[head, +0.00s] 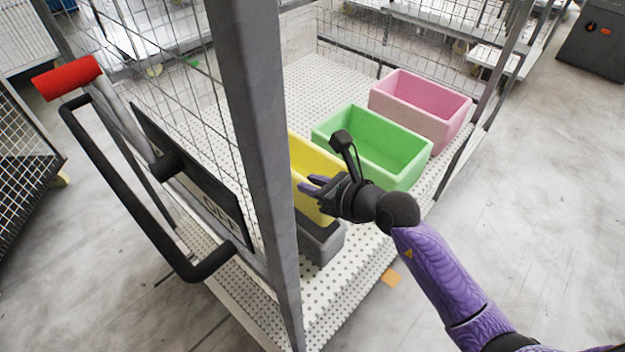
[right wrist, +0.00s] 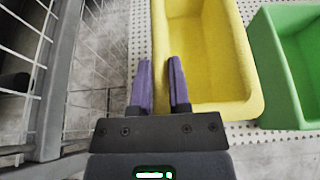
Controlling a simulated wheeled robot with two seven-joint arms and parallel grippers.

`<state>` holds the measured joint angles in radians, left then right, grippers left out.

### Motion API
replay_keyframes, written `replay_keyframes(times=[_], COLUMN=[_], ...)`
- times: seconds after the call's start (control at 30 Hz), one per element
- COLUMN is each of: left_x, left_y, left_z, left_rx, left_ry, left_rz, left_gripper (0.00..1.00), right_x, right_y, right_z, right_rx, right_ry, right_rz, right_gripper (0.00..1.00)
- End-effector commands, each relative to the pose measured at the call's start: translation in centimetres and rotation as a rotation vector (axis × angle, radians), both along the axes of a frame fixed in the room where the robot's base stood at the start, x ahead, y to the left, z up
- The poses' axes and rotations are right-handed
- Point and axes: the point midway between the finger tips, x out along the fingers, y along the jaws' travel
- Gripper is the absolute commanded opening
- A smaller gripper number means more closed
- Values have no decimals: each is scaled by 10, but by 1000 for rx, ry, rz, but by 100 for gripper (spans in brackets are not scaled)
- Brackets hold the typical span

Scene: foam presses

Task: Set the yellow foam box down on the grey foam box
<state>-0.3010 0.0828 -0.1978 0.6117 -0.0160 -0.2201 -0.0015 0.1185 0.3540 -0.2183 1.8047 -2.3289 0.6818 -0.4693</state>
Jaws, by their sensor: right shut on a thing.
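The yellow foam box (head: 316,155) is an open box, partly hidden behind a grey post in the head view. It also shows in the right wrist view (right wrist: 205,50). My right gripper (head: 310,186) is shut on its near wall, with one purple finger inside and one outside. The grey foam box (head: 325,245) shows below the yellow box, on the perforated white deck. Its left part is hidden by the post and its top mostly by the yellow box. I cannot tell whether the two boxes touch. My left gripper is not in view.
A green foam box (head: 405,158) and a pink foam box (head: 425,105) stand farther back on the deck (head: 345,285). The grey post (head: 255,130) and mesh side stand close left of the yellow box. A black handle (head: 130,210) sticks out left.

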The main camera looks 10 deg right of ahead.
Motion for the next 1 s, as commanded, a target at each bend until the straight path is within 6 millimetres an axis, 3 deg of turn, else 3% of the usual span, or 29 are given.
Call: replay_keyframes(times=[0.6,1.0], left_x=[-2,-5], left_y=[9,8], left_z=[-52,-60], left_rx=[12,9], left_ry=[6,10], left_rz=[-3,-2], left_gripper=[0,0], right_x=[0,0], right_y=[0,0], right_z=[-72,-86], right_rx=[-1,0], right_ry=[3,1], right_rz=[1,1], right_gripper=[0,0])
